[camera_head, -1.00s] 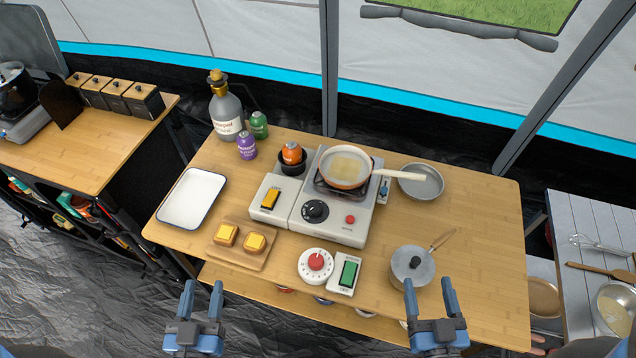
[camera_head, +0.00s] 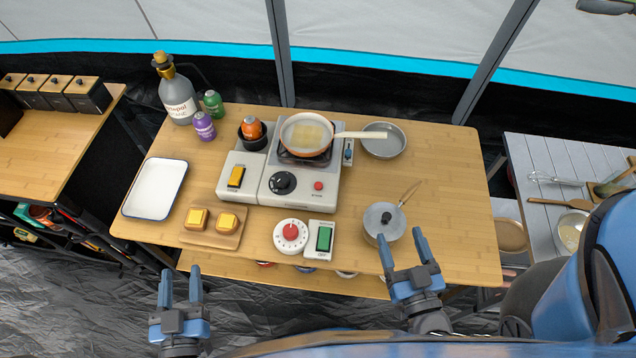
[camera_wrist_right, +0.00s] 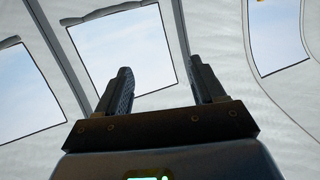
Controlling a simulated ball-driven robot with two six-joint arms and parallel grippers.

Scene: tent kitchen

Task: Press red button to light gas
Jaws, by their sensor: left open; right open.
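The red button (camera_head: 318,186) is a small round knob on the front right of the white gas stove (camera_head: 330,203), right of its black dial (camera_head: 282,183). A pan (camera_head: 306,134) with a pale handle sits on the burner. My left gripper (camera_head: 181,287) is open and empty, in front of the table at the left. In the right wrist view, the open fingers (camera_wrist_right: 162,90) point at the tent wall and windows.
In front of the stove are a white timer with a red dial (camera_head: 291,235) and a green-switch box (camera_head: 323,239). Toast lies on a board (camera_head: 210,240) left of them, near a white tray (camera_head: 155,188). A grey pan (camera_head: 383,140) sits right of the stove. The table's right side is clear.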

